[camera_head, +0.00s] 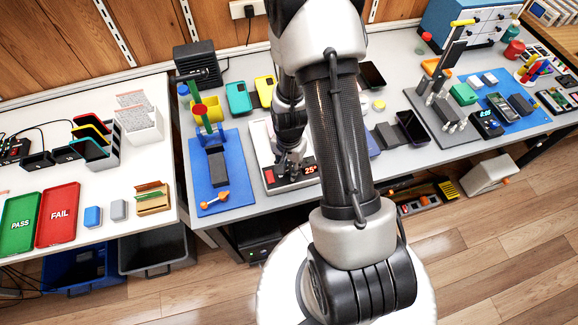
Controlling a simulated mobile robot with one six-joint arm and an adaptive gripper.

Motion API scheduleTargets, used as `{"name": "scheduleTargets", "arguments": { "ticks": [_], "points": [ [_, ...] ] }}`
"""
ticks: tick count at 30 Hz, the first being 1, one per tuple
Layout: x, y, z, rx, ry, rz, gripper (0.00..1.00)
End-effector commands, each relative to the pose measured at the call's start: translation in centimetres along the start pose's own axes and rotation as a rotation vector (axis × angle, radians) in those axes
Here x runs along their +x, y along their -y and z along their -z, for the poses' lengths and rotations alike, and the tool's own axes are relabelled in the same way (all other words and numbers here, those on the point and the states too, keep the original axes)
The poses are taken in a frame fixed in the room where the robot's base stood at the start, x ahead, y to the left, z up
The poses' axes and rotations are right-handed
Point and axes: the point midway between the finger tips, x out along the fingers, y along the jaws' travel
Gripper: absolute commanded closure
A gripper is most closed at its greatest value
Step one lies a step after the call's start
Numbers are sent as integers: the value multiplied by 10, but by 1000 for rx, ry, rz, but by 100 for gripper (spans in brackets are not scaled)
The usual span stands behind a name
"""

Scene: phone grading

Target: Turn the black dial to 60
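A white heating plate unit (284,187) lies on the grey bench in the middle of the head view. Its red-lit display (310,169) appears to read 25°. My gripper (289,168) points down over the front of this unit, just left of the display. The black dial cannot be made out; my dark gripper covers that part of the unit's front. Whether the fingers touch or enclose the dial cannot be told. The finger opening is too small and dark to read.
Left of the unit is a blue mat (226,160) with a dark fixture and an orange-handled tool (214,201). A red block (270,175) sits on the unit's front left. Teal (238,97) and yellow (265,90) phone cases stand behind. My arm hides the bench to the right.

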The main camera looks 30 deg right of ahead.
Motion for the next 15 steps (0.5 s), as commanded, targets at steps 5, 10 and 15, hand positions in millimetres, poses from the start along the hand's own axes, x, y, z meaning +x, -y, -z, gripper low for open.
{"name": "scheduleTargets", "arguments": {
  "ticks": [5,10,15],
  "points": [
    [0,0,0,0,0,0,88],
    [0,0,0,0,0,0,100],
    [0,0,0,4,0,0,100]
  ]
}}
